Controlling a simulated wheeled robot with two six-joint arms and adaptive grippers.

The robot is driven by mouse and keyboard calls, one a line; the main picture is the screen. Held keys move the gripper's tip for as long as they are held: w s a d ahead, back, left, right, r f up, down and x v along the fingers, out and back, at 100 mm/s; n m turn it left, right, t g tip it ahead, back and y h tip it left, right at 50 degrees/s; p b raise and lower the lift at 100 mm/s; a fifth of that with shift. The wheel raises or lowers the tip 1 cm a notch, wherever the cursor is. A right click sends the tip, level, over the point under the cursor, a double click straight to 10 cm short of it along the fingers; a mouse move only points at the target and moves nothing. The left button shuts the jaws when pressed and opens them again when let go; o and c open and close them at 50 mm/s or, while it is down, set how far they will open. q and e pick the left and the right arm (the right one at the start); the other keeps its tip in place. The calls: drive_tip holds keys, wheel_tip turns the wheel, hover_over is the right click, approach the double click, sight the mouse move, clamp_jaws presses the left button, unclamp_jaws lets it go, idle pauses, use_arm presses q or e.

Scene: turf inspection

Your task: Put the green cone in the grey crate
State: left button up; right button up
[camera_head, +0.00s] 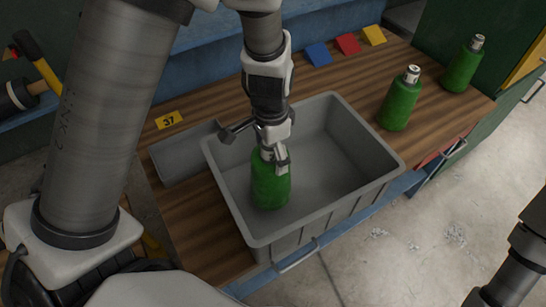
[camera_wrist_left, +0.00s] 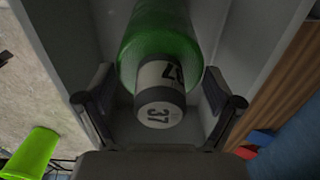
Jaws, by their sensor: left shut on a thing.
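The green cone (camera_head: 270,185) is bottle-shaped, with a pale, numbered neck. It stands about upright inside the walls of the grey crate (camera_head: 378,178), towards the left. I cannot tell whether its base touches the crate floor. My left gripper (camera_head: 264,148) is above it, shut on its neck. The left wrist view shows the cone's neck (camera_wrist_left: 160,105), marked 37, between the two fingers (camera_wrist_left: 160,108), with crate walls around. My right gripper is out of view; only a dark part of an arm shows at lower right.
Two similar green bottle shapes stand right of the crate, one nearer (camera_head: 399,102) and one farther (camera_head: 463,66). A flat grey tray (camera_head: 180,158) and a yellow 37 tag (camera_head: 169,120) lie left. Blue, red (camera_head: 348,43) and yellow pieces lie behind.

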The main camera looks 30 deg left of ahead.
use_arm(q)
drive_tip(key=shift+f, duration=1.05)
drive_tip(key=o, duration=1.5)
drive_tip(key=shift+f, duration=0.15)
wheel_tip(320, 180, up, 12)
drive_tip(key=shift+r+b, duration=0.2)
drive_tip(key=shift+b, duration=0.35)
